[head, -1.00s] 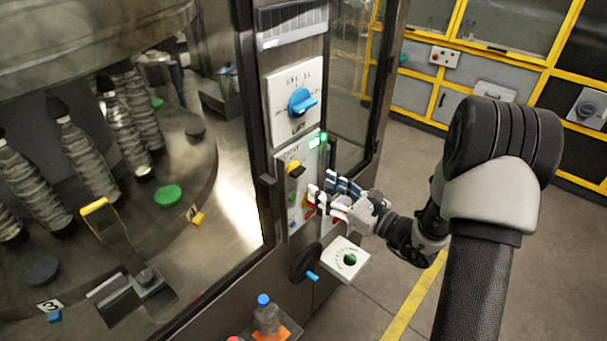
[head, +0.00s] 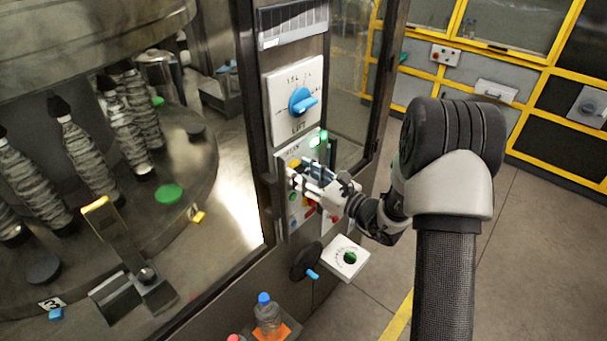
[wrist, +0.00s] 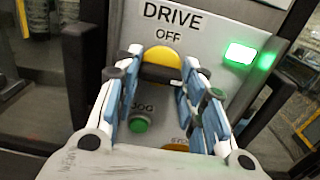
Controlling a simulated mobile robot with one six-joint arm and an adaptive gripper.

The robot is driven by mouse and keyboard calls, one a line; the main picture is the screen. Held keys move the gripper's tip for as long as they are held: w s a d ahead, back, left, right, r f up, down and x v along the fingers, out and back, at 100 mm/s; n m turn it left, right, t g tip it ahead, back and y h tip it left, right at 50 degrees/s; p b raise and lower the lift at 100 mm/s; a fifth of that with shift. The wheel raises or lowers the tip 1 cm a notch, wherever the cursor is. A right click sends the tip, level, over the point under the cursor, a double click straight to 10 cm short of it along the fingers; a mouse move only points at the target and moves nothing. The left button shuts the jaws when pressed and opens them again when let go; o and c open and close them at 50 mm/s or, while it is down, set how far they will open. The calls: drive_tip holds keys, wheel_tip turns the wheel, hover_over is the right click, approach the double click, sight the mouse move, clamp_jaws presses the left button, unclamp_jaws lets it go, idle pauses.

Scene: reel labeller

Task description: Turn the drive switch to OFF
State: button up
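The drive switch is a yellow knob with a black handle bar (wrist: 162,62), under the words DRIVE and OFF in the wrist view. The bar looks to lie roughly crosswise; its exact pointing is partly hidden. My gripper (wrist: 162,68) is open, with one finger on each side of the knob. I cannot tell whether the fingers touch it. In the head view my gripper (head: 301,178) is at the control panel (head: 282,220) and covers much of the switch.
A green lamp (wrist: 240,53) glows right of the switch. A green button (wrist: 138,122) lies between my fingers, below the knob. A blue lift knob (head: 302,101) sits above.

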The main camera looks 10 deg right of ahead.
drive_tip(key=c, duration=0.5)
drive_tip(key=shift+o, duration=0.2)
drive_tip(key=shift+f+n+b, duration=0.1)
drive_tip(key=shift+n+b, duration=0.3)
drive_tip(key=shift+b, duration=0.3)
drive_tip(key=shift+n+b, duration=8.5)
drive_tip(key=shift+b, duration=3.45)
drive_tip(key=shift+r, duration=0.2)
drive_tip(key=o, duration=0.8)
drive_tip(key=shift+c, duration=0.2)
